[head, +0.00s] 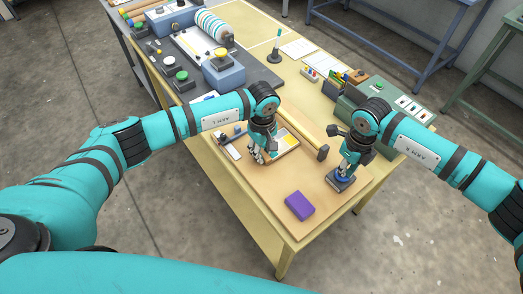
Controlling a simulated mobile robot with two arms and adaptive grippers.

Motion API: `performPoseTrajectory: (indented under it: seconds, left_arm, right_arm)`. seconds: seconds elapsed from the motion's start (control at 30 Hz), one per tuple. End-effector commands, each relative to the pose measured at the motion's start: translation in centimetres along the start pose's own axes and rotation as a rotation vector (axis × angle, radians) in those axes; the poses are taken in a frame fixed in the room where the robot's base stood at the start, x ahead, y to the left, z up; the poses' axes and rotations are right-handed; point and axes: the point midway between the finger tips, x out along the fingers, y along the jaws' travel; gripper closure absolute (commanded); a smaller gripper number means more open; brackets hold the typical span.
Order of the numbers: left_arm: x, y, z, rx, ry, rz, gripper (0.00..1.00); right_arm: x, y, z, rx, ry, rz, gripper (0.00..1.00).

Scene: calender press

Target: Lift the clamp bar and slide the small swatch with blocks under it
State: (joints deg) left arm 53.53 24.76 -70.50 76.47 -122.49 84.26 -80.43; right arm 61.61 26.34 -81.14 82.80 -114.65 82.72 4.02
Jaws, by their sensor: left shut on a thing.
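A small board (289,150) with a pale and yellow swatch (283,138) lies on the table. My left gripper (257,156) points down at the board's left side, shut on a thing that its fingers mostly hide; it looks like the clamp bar. My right gripper (343,173) points down over a dark block with a blue top (341,182), to the right of the board. Its fingers are close around the blue top, too small to tell whether they grip it. No blocks on the swatch can be made out.
A purple block (299,206) lies near the table's front corner. A green case (400,112) stands at the right.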

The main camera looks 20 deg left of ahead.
Motion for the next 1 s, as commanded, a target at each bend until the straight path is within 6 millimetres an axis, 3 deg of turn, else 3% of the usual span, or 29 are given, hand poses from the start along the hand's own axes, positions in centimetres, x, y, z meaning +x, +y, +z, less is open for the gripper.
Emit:
performPoseTrajectory:
  seconds: [0.7,1.0]
  left_arm:
    - [0.2,2.9,0.0,0.000,0.000,0.001,1.00]
    - [0.2,3.0,0.0,0.001,0.000,0.001,1.00]
  right_arm:
    - [0.5,0.3,-0.3,-0.001,0.009,0.006,1.00]
    - [0.5,0.2,-0.3,-0.001,0.009,0.006,1.00]
